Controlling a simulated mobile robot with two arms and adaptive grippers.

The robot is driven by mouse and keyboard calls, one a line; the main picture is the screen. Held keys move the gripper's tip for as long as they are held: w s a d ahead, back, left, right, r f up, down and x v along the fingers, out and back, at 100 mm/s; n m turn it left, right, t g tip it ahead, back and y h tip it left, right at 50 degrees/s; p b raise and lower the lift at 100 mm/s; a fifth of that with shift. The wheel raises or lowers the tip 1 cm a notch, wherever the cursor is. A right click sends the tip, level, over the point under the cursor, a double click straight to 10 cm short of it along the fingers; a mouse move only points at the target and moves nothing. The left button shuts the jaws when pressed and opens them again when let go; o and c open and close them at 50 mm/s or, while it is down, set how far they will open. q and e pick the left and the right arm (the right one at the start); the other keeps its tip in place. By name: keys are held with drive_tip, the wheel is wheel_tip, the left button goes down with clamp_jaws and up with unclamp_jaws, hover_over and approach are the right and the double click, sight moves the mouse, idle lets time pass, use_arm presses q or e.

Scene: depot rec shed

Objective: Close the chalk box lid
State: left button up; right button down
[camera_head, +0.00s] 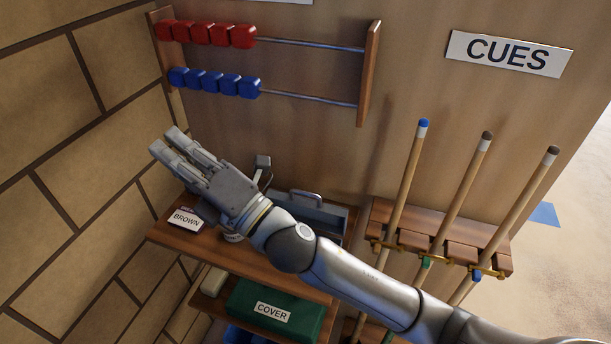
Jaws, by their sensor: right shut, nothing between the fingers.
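My right arm comes in from the lower right, and its gripper (167,142) is above the left part of the wooden shelf (185,243). Its two fingers are shut and hold nothing. Behind my wrist, a blue-grey box (325,214) with a raised handle-like bar stands on the shelf; my arm hides much of it. It may be the chalk box, but I cannot tell, nor how its lid stands. My left gripper is not in view.
An abacus with red beads (207,33) and blue beads (213,82) hangs on the back wall. A cue rack (440,243) holding several cues is at the right. Below the shelf is a green box labelled COVER (300,325). A brick wall (60,170) bounds the left.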

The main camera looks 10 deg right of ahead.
drive_tip(key=s+a+n+g+y, duration=0.2)
drive_tip(key=s+a+n+g, duration=0.25)
drive_tip(key=n+g, duration=0.4)
drive_tip(key=s+a+n+g+y, duration=0.3)
drive_tip(key=a+n+g, duration=0.25)
drive_tip(key=n, duration=0.55)
wheel_tip(320, 180, down, 10)
drive_tip(key=s+n+g+h, duration=0.1)
drive_tip(key=n+g+h, duration=0.4)
drive_tip(key=n+h, duration=0.45)
drive_tip(key=w+d+f+n+t+h, duration=0.1)
drive_tip(key=w+d+f+n+h, duration=0.25)
drive_tip(key=d, duration=0.35)
drive_tip(key=w+d+f+n+t+h, duration=0.2)
drive_tip(key=w+d+f+h, duration=0.1)
drive_tip(key=w+d, duration=0.3)
drive_tip(key=w+d+r+t+h, duration=0.1)
drive_tip(key=w+d+r+h, duration=0.25)
drive_tip(key=d, duration=0.55)
drive_tip(key=w+d+r+t+h, duration=0.15)
drive_tip(key=w+d+h, duration=0.25)
drive_tip(key=d, duration=0.5)
drive_tip(key=p+x, duration=0.4)
drive_tip(key=x, duration=0.5)
drive_tip(key=shift+n, duration=0.35)
